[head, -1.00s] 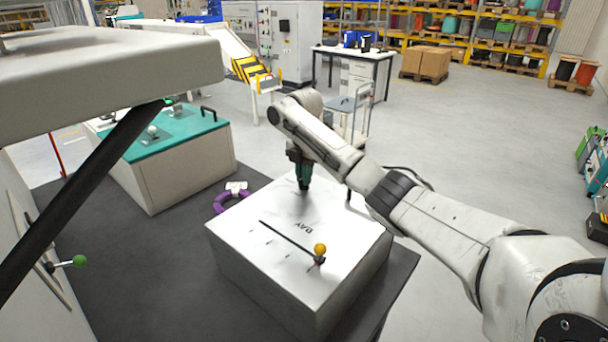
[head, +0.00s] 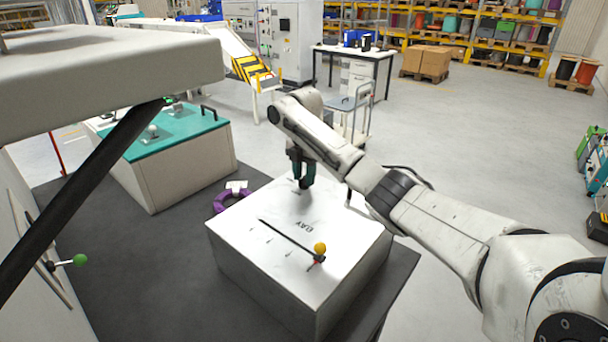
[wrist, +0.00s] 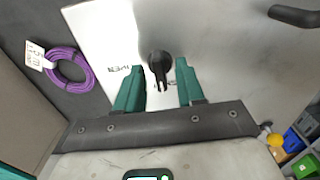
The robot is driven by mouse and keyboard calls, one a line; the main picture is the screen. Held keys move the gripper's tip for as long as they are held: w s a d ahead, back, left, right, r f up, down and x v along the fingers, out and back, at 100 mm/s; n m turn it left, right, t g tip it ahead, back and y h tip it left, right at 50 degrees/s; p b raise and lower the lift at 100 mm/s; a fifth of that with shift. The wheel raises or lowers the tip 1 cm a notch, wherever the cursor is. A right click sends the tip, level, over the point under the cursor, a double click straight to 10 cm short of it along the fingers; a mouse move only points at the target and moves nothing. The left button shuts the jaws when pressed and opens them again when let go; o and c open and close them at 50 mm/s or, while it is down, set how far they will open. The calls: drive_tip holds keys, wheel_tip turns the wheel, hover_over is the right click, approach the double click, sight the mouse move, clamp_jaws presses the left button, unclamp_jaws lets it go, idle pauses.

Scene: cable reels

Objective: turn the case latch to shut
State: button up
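The case latch is a small black knob with a forked tail (wrist: 159,66), on the pale top of a metal case (wrist: 215,50). Upside-down lettering that seems to read OPEN is beside it, to the left in the wrist view. In the head view the case (head: 265,275) is a white box; the latch is hidden behind my gripper (head: 303,184). In the wrist view my gripper (wrist: 159,75) is open, its teal fingers on either side of the latch with gaps. I cannot tell how far the tips are above the lid.
A lever with a yellow ball (head: 320,248) stands at the near end of a slot in the case top. A purple cable coil (head: 222,200) lies behind the case. A teal-topped box (head: 185,170) stands to the left. A green-knobbed lever (head: 80,260) is at far left.

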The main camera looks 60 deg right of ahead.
sight(304, 176)
wheel_tip(304, 176, up, 11)
drive_tip(key=shift+p, duration=0.45)
drive_tip(key=shift+f, duration=0.2)
idle(0.4)
